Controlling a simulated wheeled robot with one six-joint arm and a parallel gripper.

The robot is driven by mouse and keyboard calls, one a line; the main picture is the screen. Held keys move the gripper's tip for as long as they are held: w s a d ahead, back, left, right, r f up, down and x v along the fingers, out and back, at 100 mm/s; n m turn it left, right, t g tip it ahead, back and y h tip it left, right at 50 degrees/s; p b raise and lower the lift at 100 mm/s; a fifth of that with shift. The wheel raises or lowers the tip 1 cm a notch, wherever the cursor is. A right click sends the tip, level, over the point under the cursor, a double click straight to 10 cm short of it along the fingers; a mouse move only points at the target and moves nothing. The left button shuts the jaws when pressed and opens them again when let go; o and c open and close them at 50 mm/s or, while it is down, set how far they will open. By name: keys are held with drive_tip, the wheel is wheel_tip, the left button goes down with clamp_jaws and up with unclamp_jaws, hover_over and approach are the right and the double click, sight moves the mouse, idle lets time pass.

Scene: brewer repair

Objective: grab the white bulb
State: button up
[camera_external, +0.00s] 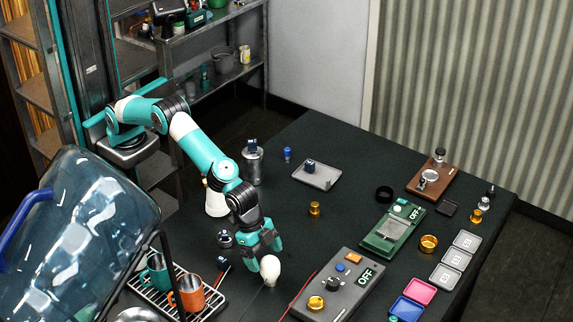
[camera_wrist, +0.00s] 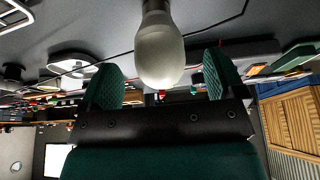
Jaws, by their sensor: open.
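The white bulb (camera_external: 270,268) is on the dark table, just below my gripper (camera_external: 264,245) in the external view. In the wrist view the bulb (camera_wrist: 160,50) lies between the two green, textured fingers of my gripper (camera_wrist: 163,80). The fingers are open, with a gap showing on both sides of the bulb. The bulb's narrow neck points to the top of the wrist view. Whether either finger touches the bulb in depth is hard to tell.
A grey control box (camera_external: 340,285) with knobs stands right of the bulb, with a thin red line beside it. A rack with a green mug (camera_external: 157,272) and an orange mug (camera_external: 190,292) is at left. A large blue water bottle (camera_external: 75,235) fills the left foreground.

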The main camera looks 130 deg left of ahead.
sight(269, 266)
drive_tip(key=shift+p+x, duration=0.65)
drive_tip(key=shift+x, duration=1.45)
drive_tip(key=shift+c, duration=0.2)
drive_tip(key=c, duration=1)
drive_tip(key=shift+r, duration=0.2)
